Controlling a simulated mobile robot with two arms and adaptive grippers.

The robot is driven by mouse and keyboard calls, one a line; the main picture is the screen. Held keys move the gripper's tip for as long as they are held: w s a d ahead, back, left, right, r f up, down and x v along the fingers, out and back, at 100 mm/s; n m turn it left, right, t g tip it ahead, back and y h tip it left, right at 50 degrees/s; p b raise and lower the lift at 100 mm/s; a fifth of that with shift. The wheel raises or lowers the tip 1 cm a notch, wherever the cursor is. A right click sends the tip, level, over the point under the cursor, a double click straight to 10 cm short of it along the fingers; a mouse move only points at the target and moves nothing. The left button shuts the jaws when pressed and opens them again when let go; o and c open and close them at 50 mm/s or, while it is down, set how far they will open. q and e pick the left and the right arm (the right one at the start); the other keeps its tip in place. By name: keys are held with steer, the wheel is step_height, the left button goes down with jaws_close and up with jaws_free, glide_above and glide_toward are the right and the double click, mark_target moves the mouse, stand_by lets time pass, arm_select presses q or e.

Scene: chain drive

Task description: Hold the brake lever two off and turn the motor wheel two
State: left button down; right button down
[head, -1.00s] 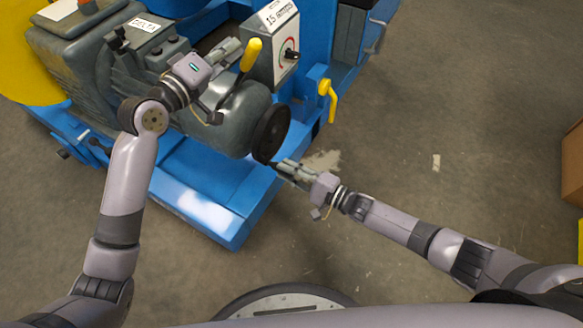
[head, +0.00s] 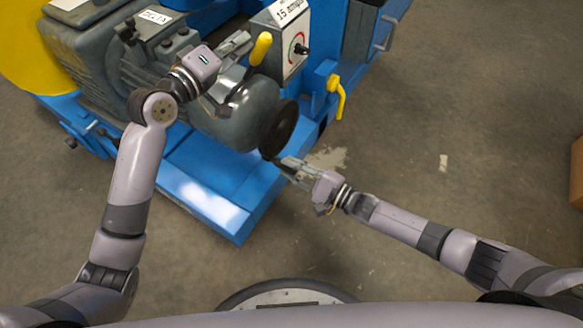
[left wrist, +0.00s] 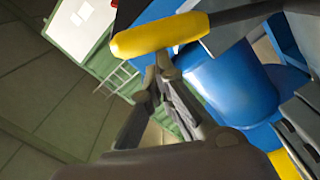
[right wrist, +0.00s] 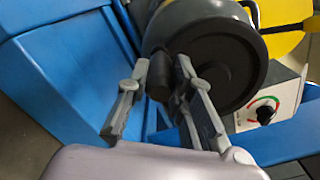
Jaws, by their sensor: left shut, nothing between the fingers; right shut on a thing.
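A brake lever with a yellow handle (head: 261,48) rises above the grey motor (head: 238,112). My left gripper (head: 245,42) is shut and empty close beside this handle. In the left wrist view its fingertips (left wrist: 160,68) are just below the yellow handle (left wrist: 160,38); whether they touch it I cannot tell. The dark motor wheel (head: 279,128) is on the motor's right end. My right gripper (head: 268,160) is at the wheel's lower edge, shut on the wheel's dark knob (right wrist: 184,78), which shows between its fingers in the right wrist view. I see no number on lever or wheel.
A control box (head: 289,45) with a dial stands behind the lever. Another yellow handle (head: 336,92) is on the blue frame, right of the wheel. The blue base (head: 205,200) extends in front of the motor. The floor to the right is mostly clear.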

steer(key=c, duration=1.4)
jaws_free()
steer(key=v, duration=1.2)
